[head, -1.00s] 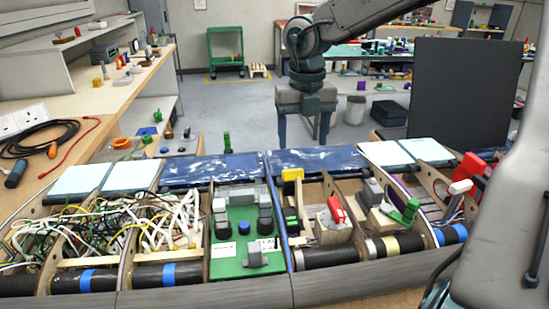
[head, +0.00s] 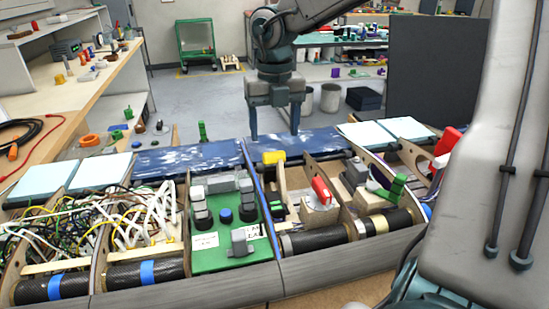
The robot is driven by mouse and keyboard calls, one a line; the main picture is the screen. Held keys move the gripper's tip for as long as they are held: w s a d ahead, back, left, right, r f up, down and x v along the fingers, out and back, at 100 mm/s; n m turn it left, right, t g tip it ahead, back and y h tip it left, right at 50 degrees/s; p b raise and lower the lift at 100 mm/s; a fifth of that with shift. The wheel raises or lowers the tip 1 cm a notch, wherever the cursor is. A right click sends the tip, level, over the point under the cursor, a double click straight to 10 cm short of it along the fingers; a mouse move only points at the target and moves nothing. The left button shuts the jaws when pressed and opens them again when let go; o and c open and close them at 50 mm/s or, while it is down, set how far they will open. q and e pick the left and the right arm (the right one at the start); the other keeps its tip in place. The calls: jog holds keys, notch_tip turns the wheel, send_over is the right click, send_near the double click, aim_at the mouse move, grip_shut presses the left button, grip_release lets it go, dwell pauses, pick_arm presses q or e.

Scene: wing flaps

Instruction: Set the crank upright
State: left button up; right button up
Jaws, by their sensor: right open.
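A red handle (head: 321,190) stands tilted on a pale wooden block (head: 318,214) in a bay of the wing right of the blue divider; it may be the crank, but I cannot be sure. A grey lever (head: 356,172) and a green piece (head: 393,187) sit in the bays to its right. My right gripper (head: 275,133) points down, open and empty, with its two fingers apart above or behind the blue covers at the wing's far edge. It is apart from the red handle, beyond it and to the left. My left gripper is not in view.
A green panel (head: 228,250) with grey switches and a blue button lies left of the divider. Loose wires (head: 135,215) fill the bays farther left. A yellow block (head: 274,157) sits near the blue cover (head: 300,143). A dark screen (head: 430,85) stands at the back right.

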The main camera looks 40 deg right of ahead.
aim_at(274, 152)
notch_tip(274, 152, down, 2)
jog(key=shift+f+b, duration=0.25)
jog(key=shift+b, duration=0.1)
notch_tip(274, 152, down, 4)
jog(key=shift+r, duration=0.25)
jog(key=shift+f, duration=0.45)
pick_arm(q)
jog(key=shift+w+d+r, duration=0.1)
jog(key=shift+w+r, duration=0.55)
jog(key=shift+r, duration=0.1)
pick_arm(e)
jog(key=c, duration=1.4)
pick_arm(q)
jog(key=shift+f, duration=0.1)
pick_arm(e)
jog(key=shift+w, duration=0.1)
